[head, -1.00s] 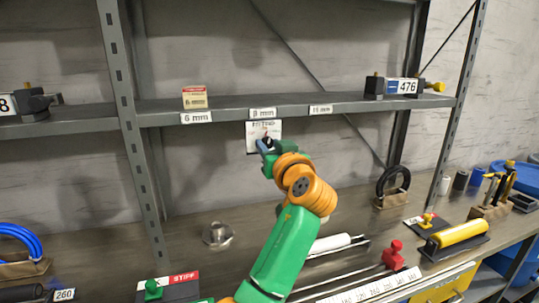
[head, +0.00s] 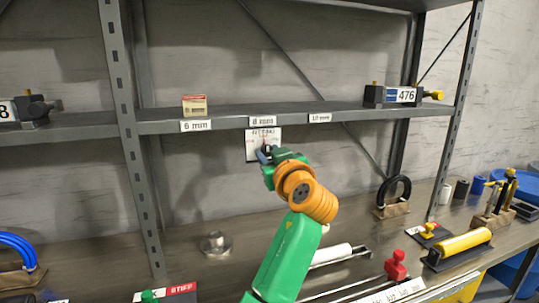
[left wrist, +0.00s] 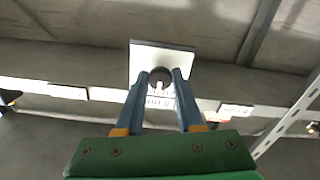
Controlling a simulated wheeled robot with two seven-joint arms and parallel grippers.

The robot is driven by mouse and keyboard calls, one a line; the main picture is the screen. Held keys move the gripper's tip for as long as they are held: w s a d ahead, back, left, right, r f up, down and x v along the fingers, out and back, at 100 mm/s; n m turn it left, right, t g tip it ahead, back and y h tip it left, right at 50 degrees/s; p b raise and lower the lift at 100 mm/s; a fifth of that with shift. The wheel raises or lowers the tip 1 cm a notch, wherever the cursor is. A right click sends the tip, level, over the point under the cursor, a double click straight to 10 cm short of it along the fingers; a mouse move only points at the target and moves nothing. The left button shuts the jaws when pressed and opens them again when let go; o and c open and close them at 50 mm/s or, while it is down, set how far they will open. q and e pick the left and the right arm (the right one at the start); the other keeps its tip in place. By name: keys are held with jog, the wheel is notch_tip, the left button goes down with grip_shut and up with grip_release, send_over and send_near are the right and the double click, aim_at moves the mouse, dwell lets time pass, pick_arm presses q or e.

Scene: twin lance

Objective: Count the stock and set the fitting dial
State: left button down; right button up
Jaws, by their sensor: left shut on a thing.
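A white dial plate (head: 273,133) hangs below the front edge of the grey shelf, under the 8 mm label (head: 263,121). My left gripper (head: 265,151) is up at this plate. In the left wrist view the plate (left wrist: 145,60) carries a dark round knob (left wrist: 160,74), and my left gripper (left wrist: 159,80) is shut on it, one blue finger on each side. The dial's reading is too small and partly covered. One small cream and red box (head: 194,106) stands on the shelf above the 6 mm label (head: 196,125). No box shows above the 8 mm or 10 mm labels. My right gripper is out of view.
A metal flanged part (head: 215,244) sits on the bench at left. A red-knobbed slider (head: 396,265), a yellow roller (head: 463,241) and a dark ring stand (head: 394,195) are to the right. Blocks with number plates (head: 402,95) stand at both shelf ends.

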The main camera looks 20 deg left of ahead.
pick_arm(q)
jog(key=c, duration=0.5)
grip_release()
jog(key=shift+c, duration=0.2)
jog(key=shift+s+d+f+b, duration=0.2)
jog(key=shift+s+d+b, duration=0.15)
jog(key=shift+s+b, duration=0.2)
jog(key=shift+s+d+f+b, duration=0.2)
jog(key=shift+s+d+b, duration=0.2)
jog(key=shift+b, duration=0.15)
jog(key=v, duration=0.1)
jog(key=b+v, duration=0.1)
jog(key=v, duration=0.2)
jog(key=shift+s+d+r, duration=0.1)
jog(key=shift+s+r, duration=0.2)
jog(key=shift+r, duration=0.1)
